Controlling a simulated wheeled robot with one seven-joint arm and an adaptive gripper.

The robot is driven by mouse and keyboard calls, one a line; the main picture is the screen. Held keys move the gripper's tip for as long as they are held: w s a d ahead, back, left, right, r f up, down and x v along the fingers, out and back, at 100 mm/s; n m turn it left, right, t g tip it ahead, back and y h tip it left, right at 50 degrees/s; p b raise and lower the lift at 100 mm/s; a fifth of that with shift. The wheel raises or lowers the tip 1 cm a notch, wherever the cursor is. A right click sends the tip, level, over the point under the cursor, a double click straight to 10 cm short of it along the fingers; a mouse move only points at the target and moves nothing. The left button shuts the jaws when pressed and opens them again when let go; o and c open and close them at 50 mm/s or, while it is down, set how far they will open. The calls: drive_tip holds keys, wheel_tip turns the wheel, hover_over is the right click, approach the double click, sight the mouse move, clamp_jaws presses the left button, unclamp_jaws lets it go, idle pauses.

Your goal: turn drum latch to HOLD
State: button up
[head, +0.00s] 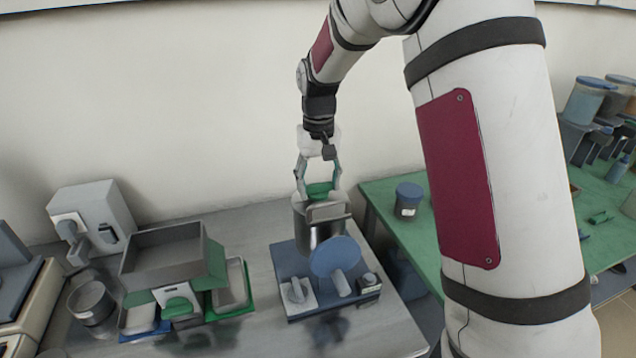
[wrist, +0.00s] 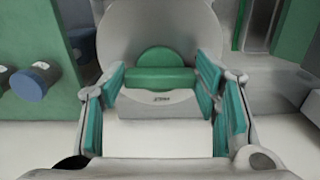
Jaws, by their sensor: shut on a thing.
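A metal drum (head: 318,228) stands on a dark blue base (head: 290,262) on the grey bench, with a blue disc (head: 336,257) in front. A green latch with a rounded back sits on top of the drum (head: 319,189). It fills the middle of the wrist view (wrist: 160,74), above a pale plate with small dark lettering that I cannot read. My gripper (head: 318,184) comes down from above, and its teal-padded fingers (wrist: 161,88) are shut on the latch from both sides. The latch's setting cannot be read.
A small grey knob (head: 297,291) sits on the base's front left. A grey open bin (head: 160,262) with green parts and a metal cup (head: 91,302) stand to the left. A green table (head: 385,200) with a blue-lidded jar (head: 409,199) lies to the right.

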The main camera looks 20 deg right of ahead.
sight(319, 186)
drive_tip(key=shift+n, duration=0.3)
idle(0.4)
drive_tip(key=o, duration=1.1)
drive_tip(key=shift+o, duration=0.2)
wheel_tip(319, 186, up, 12)
